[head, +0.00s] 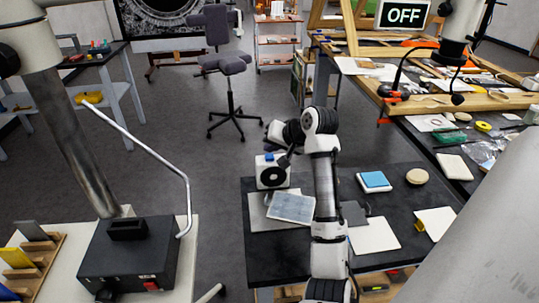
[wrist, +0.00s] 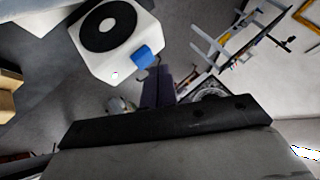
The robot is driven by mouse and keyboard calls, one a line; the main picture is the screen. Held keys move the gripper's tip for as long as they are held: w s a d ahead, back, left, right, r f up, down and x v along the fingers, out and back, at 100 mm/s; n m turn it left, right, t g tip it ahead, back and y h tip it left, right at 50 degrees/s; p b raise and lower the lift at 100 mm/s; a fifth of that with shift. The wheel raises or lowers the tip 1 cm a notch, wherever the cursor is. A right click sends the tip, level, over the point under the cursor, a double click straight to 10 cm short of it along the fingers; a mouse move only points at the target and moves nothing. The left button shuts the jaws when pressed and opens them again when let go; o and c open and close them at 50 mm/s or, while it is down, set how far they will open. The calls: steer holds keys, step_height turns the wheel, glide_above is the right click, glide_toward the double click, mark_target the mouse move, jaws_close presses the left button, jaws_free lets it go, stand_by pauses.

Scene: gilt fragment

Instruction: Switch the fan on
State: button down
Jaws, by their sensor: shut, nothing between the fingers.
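The fan (head: 272,174) is a small white box with a black round grille, standing at the back left of the dark table. A blue switch or button (head: 270,156) shows at its top. In the wrist view the fan (wrist: 110,32) fills the upper left, tilted, with the blue part (wrist: 148,57) at its corner. My gripper (head: 285,159) is shut and empty, close beside the fan's top right near the blue part. I cannot tell whether it touches. A screen (head: 403,15) at the back right reads "OFF".
The dark table (head: 270,247) also holds a pale translucent tray (head: 292,207), a blue-topped block (head: 374,180), a round tan disc (head: 417,177) and white sheets (head: 374,236). A cluttered workbench (head: 440,100) stands to the right. An office chair (head: 222,62) stands on open floor behind.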

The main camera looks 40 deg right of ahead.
mark_target(272, 158)
steer(key=shift+r+p, duration=2.2)
steer(key=shift+r, duration=0.7)
